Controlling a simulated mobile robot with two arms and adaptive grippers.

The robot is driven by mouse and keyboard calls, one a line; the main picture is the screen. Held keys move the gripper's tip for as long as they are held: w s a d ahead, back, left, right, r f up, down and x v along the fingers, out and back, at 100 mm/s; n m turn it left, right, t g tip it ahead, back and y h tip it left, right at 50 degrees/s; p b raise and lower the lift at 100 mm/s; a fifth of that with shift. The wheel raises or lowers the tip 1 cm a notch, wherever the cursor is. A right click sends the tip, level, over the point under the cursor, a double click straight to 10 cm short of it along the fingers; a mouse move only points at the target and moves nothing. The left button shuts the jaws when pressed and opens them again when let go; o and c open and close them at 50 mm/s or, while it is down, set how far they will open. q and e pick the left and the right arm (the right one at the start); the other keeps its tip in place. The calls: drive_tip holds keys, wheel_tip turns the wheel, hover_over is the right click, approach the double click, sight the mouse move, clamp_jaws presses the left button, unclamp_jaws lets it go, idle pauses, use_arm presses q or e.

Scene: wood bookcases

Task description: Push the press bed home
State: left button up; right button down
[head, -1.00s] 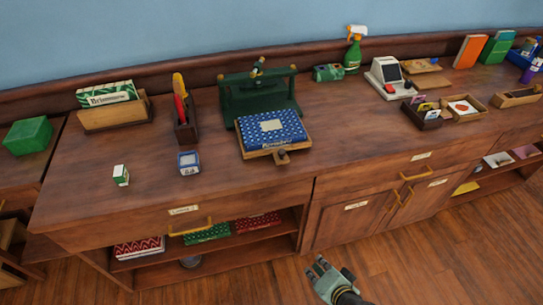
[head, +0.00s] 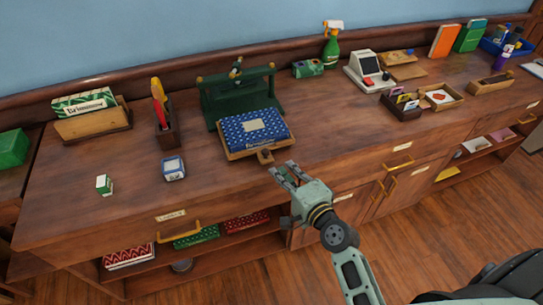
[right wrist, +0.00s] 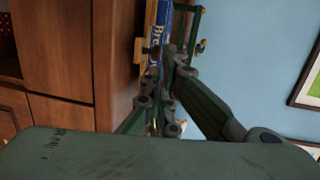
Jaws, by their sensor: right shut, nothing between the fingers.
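The green press (head: 243,93) stands on the wooden counter. Its wooden bed (head: 232,154) sticks out toward the front, with a dark knob (head: 265,156) on its front edge. A blue patterned book (head: 254,130) lies on the bed. My right gripper (head: 284,172) is shut and empty, just in front and to the right of the knob, near the counter's front edge. In the right wrist view the fingers (right wrist: 167,72) point toward the bed and the book (right wrist: 161,35); whether they touch the knob is unclear. My left gripper is not in view.
A card tray (head: 402,106) and a cash register (head: 367,72) stand to the right.

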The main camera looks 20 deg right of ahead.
sight(267, 152)
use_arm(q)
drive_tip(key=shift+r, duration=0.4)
use_arm(e)
drive_tip(key=x, duration=0.7)
drive_tip(key=shift+f, duration=0.1)
